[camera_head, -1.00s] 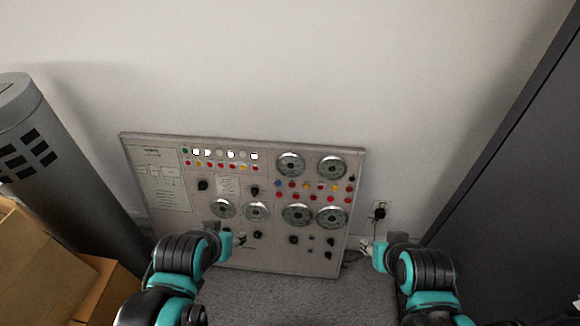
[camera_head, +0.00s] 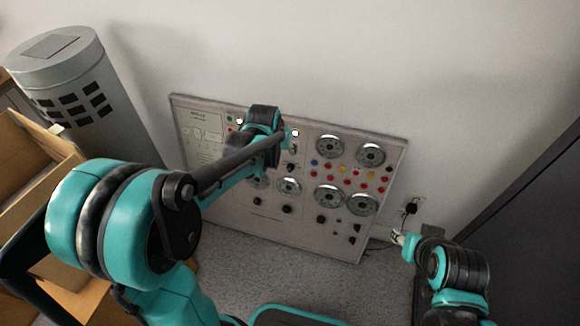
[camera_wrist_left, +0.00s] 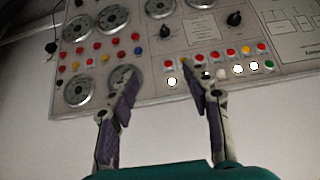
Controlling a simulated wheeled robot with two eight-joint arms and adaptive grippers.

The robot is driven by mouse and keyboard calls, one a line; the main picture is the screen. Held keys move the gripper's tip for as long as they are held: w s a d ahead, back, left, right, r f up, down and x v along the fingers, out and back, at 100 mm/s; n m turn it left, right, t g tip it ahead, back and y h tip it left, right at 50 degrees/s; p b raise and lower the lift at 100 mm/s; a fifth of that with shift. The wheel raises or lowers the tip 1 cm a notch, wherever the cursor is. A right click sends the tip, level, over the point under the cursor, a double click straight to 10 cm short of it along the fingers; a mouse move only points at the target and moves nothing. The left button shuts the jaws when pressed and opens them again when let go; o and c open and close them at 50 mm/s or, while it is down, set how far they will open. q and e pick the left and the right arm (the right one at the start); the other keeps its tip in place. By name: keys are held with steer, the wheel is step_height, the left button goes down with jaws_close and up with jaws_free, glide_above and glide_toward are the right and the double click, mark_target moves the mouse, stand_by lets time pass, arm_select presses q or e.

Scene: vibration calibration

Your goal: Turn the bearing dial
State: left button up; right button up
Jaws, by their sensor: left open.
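A grey control panel (camera_head: 230,212) leans near the wall with round gauges, black knobs, coloured buttons and lights. No label is readable, so I cannot tell which knob is the bearing dial. One black knob (camera_head: 291,168) shows just below my left gripper (camera_head: 293,141). The left wrist view shows the panel upside down, with my open left gripper (camera_wrist_left: 160,82) empty in front of it. A black knob (camera_wrist_left: 165,31) lies beyond the gap between its fingers; another knob (camera_wrist_left: 234,18) is to the right. My right gripper (camera_head: 398,237) is right of the panel, its jaws too small to judge.
A grey perforated cylinder (camera_head: 62,72) and cardboard boxes (camera_head: 28,165) stand at the left. A wall socket with a black plug (camera_head: 410,208) is right of the panel. A dark cabinet (camera_head: 535,205) stands at the right. Grey carpet (camera_head: 300,275) in front is clear.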

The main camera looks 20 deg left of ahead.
arm_select(q)
steer(key=w+a+r+x, duration=0.1)
steer(key=w+x, duration=0.1)
steer(key=x, duration=1.4)
steer(key=g+p, duration=0.1)
glide_toward(290, 168)
steer(key=f, duration=0.1)
steer(key=b+x, duration=0.1)
steer(key=x, duration=0.3)
steer(key=b+x, duration=0.2)
steer(key=x, duration=0.2)
steer(key=shift+w+a+f, duration=0.1)
steer(key=shift+w+f, duration=0.05)
steer(key=shift+w, duration=0.2)
steer(key=shift+c, duration=0.4)
jaws_close()
